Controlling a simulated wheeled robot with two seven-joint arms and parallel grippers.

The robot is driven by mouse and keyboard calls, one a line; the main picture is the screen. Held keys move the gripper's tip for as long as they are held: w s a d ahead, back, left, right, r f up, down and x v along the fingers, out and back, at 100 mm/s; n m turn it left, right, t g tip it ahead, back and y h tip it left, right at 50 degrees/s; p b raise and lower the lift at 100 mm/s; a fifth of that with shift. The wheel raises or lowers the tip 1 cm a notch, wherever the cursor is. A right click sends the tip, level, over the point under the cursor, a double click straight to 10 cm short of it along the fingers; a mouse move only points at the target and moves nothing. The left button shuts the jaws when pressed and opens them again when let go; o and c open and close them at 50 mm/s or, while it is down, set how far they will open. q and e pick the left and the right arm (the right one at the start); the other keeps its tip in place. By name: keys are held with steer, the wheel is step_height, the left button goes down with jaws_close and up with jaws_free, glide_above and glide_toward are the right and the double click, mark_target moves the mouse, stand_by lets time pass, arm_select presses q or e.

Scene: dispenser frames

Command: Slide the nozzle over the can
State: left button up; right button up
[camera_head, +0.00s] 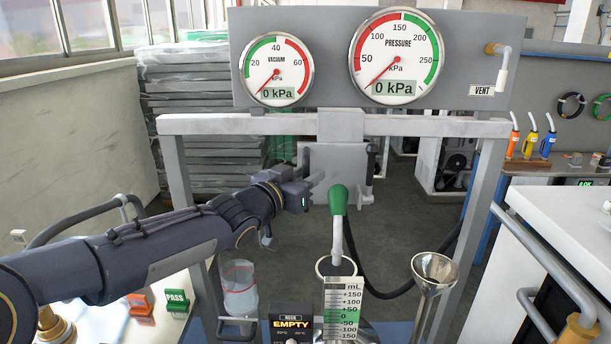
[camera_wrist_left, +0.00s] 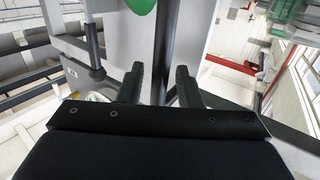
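The nozzle (camera_head: 338,201) has a green body and a grey spout pointing down, with a black hose trailing down to the right. The spout's lower end is at the dark mouth of the can (camera_head: 324,268), which stands upright behind a mL scale; I cannot tell how deep it sits. My left gripper (camera_head: 314,192) is just left of the nozzle's green body, with a small gap. In the left wrist view its two fingers (camera_wrist_left: 160,84) are apart with nothing between them, and part of the green nozzle (camera_wrist_left: 140,5) shows at the top edge. My right gripper is out of view.
A grey frame with a vacuum gauge (camera_head: 276,69) and a pressure gauge (camera_head: 396,56), both at 0 kPa, stands behind. A metal funnel (camera_head: 435,267) is right of the can. A clear jar (camera_head: 240,290) and an EMPTY display (camera_head: 291,324) are left of it.

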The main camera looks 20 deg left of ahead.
arm_select(q)
steer(key=v, duration=0.7)
steer(key=shift+s, duration=0.35)
steer(key=shift+a, duration=0.1)
steer(key=s+a+f+n+g+y, duration=0.3)
steer(key=s+f, duration=0.3)
steer(key=s, duration=0.1)
steer(key=s+a+f+n+g+y, duration=0.2)
steer(key=s+a+f+g, duration=0.1)
steer(key=s+f, duration=0.4)
steer(key=s+d+f+g+h, duration=0.1)
steer(key=s+d+f+g, duration=0.1)
steer(key=s, duration=0.5)
steer(key=s+d+f+g+h, duration=0.2)
steer(key=s+d+f+g, duration=0.1)
steer(key=s+d+f, duration=0.2)
steer(key=shift+s+f+g, duration=0.3)
steer(key=shift+s+f, duration=0.55)
